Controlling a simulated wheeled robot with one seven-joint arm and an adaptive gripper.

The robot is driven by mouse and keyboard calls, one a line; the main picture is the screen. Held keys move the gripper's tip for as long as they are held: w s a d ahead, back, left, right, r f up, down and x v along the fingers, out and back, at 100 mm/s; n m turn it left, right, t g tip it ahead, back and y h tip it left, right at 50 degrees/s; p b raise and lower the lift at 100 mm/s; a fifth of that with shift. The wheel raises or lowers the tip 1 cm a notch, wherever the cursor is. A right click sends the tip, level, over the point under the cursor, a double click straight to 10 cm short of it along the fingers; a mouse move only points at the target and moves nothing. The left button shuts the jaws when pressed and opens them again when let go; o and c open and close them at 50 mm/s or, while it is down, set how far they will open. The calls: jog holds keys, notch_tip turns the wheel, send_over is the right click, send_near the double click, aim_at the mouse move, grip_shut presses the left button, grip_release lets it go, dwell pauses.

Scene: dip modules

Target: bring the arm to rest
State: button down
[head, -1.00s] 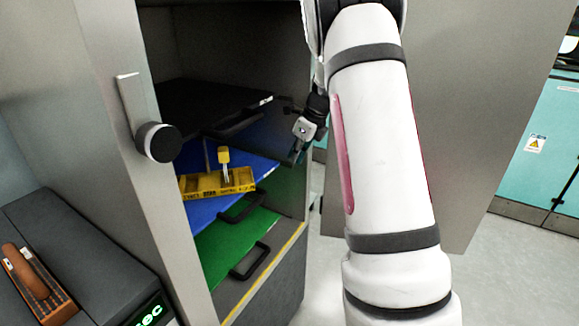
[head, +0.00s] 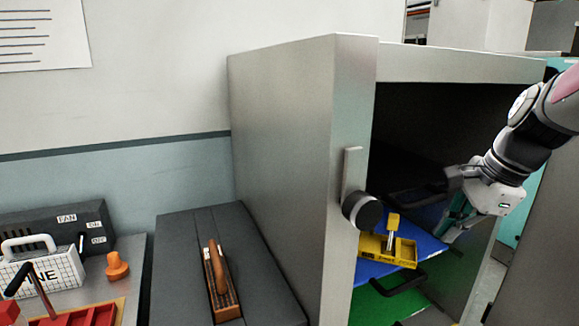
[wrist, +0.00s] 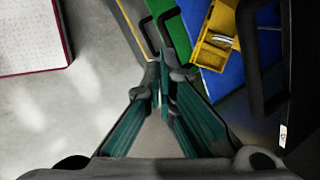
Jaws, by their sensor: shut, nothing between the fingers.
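My gripper (wrist: 162,88) is shut and empty, its green-sided fingers meeting in the wrist view. In the head view my gripper (head: 452,222) is at the right, in front of the open cabinet (head: 290,150), beside the blue shelf (head: 425,240). The yellow tray (head: 372,249) with an upright yellow-topped handle sits on the blue shelf, apart from my fingers. The yellow tray also shows in the wrist view (wrist: 205,55), up and to the right of the fingertips.
A green shelf (head: 370,305) lies below the blue one, and a black shelf with a handle is above. The cabinet's black knob (head: 362,210) juts out at its front. A grey unit (head: 180,260) with a brown-handled block (head: 218,280) stands left. Pale floor (wrist: 90,110) is clear left of the fingers.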

jog(key=s+a+n+h+p, duration=0.1)
jog(key=s+a+n, duration=0.4)
jog(key=s+n, duration=0.4)
jog(key=s+a+r+n+h+p, duration=0.1)
jog(key=s+a+n, duration=0.4)
jog(key=s+n, duration=0.4)
jog(key=s, duration=0.5)
jog(key=shift+r+t, duration=0.25)
jog(key=shift+t, duration=0.05)
jog(key=shift+s, duration=0.15)
